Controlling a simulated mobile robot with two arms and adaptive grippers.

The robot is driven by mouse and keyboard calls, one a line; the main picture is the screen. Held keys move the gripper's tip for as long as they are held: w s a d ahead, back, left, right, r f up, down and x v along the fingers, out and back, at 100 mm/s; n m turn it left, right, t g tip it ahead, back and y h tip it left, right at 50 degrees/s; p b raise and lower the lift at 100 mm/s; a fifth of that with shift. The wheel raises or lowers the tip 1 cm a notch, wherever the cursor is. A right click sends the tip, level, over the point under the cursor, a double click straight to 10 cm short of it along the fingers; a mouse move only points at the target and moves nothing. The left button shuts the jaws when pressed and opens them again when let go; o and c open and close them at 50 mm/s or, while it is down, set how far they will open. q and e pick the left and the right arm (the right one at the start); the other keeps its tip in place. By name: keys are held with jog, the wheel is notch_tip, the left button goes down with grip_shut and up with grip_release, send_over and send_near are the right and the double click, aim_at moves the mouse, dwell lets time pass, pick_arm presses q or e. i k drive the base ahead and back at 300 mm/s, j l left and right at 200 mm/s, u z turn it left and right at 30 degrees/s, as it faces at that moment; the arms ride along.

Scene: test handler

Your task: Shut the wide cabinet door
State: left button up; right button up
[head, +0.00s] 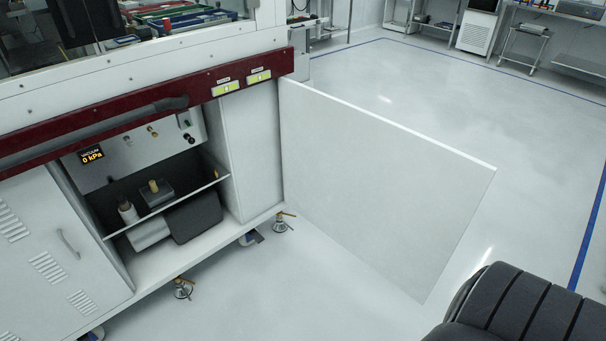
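The wide cabinet door (375,180) is a plain white panel. It stands open, swung out from the right end of the white cabinet into the room. The cabinet's opening (150,240) shows a shelf with a pump-like unit and a dark box below it. Neither of my grippers is in view. A dark ribbed part at the lower right looks like one of my own arm links, in front of the door's free lower corner.
A narrower vented door (45,255) with a handle covers the cabinet's left part. Levelling feet (283,222) and casters stand under the cabinet. The floor (330,290) around the open door is clear. Benches and carts (523,45) stand far back.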

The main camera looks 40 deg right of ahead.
aim_at(399, 199)
jog(key=l+u, duration=0.15)
jog(key=l, duration=0.3)
jog(key=k+l+u, duration=0.15)
jog(key=l, duration=0.3)
jog(key=l+u, duration=0.15)
jog(key=l, duration=0.35)
jog(key=k+l+u, duration=0.15)
jog(key=l, duration=0.25)
jog(key=k+l, duration=0.1)
jog(key=l, duration=0.3)
jog(key=k+l, duration=0.1)
jog(key=l, duration=0.25)
jog(key=k+l, duration=0.15)
jog(key=l, duration=0.25)
jog(key=k+l, duration=0.1)
jog(key=l, duration=0.25)
jog(key=k+l, duration=0.1)
jog(key=l, duration=0.3)
jog(key=k+l, duration=0.1)
jog(key=l, duration=0.25)
jog(key=k+l, duration=0.15)
jog(key=l, duration=0.25)
